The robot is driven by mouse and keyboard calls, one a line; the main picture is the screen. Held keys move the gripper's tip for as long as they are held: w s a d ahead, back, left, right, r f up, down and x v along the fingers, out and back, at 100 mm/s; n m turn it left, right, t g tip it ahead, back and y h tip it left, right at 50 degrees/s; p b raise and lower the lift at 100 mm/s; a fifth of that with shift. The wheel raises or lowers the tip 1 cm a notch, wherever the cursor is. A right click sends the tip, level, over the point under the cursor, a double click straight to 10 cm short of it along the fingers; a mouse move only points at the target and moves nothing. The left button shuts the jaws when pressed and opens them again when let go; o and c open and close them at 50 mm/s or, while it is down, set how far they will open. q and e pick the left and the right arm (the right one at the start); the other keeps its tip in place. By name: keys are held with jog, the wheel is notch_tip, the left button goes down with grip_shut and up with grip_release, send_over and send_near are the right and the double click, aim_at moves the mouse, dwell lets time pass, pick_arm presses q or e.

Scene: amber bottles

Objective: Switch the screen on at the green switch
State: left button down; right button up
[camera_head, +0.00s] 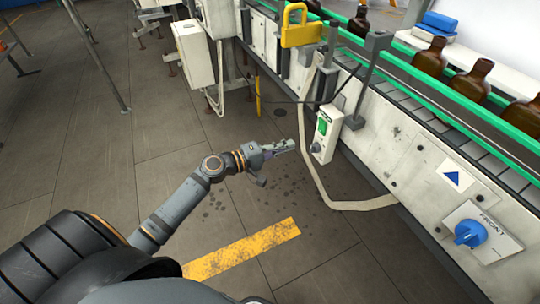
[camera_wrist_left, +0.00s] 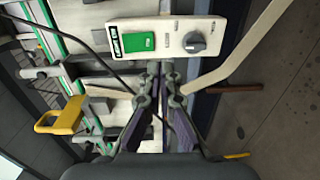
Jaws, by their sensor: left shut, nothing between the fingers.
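The green switch (camera_head: 322,126) sits on a small pale control box (camera_head: 327,143) on the side of the conveyor. In the left wrist view the green switch (camera_wrist_left: 138,42) is at the top, beside a grey knob (camera_wrist_left: 194,42) on the same box. My left gripper (camera_head: 292,146) is shut and empty, just left of the box in the head view. In the left wrist view its fingertips (camera_wrist_left: 160,72) point at the box, below the switch and knob in the picture. A gap seems to remain, but contact is hard to judge. No screen is recognisable. My right gripper is out of view.
Amber bottles (camera_head: 430,57) stand on the conveyor with green rails (camera_head: 414,73). A yellow padlock-shaped piece (camera_head: 300,27) is above the box. A pale cable (camera_head: 312,172) loops beside it. A blue knob (camera_head: 470,233) is at lower right. Floor to the left is open.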

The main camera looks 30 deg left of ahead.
pick_arm(q)
jog(key=shift+f+b+v, duration=0.15)
jog(key=shift+b+v, duration=0.05)
jog(key=shift+v, duration=0.9)
jog(key=shift+f+b+v, duration=0.2)
jog(key=shift+v, duration=0.85)
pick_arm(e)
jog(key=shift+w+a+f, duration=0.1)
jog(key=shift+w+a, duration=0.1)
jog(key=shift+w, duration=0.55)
pick_arm(q)
jog(key=shift+a, duration=0.15)
